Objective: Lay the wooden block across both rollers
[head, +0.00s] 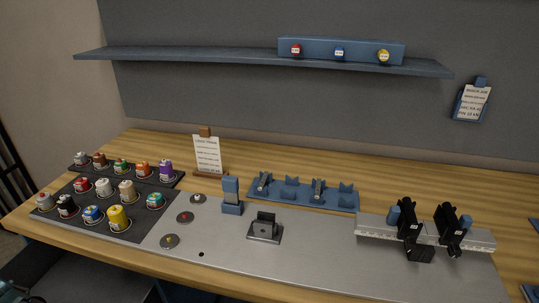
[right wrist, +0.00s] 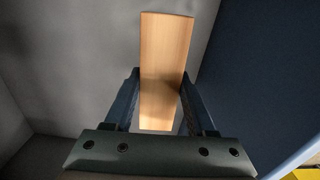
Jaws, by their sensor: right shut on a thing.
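In the right wrist view my right gripper (right wrist: 160,82) is shut on the light wooden block (right wrist: 166,40). The block is long and flat, and it sticks out past the fingertips. In the head view neither gripper nor the block shows. Two black stands (head: 408,230) (head: 453,230) with blue knobs sit side by side on a pale, marked rail (head: 375,228) at the right of the bench. They may carry the rollers, but I cannot make out rollers clearly.
A dark stepped rack (head: 130,232) of several coloured capped jars stands at the left. A blue tray (head: 333,205) with small fixtures, a blue upright (head: 231,193) and a dark metal holder (head: 265,228) stand mid-bench. The grey plate (head: 310,270) is clear in front.

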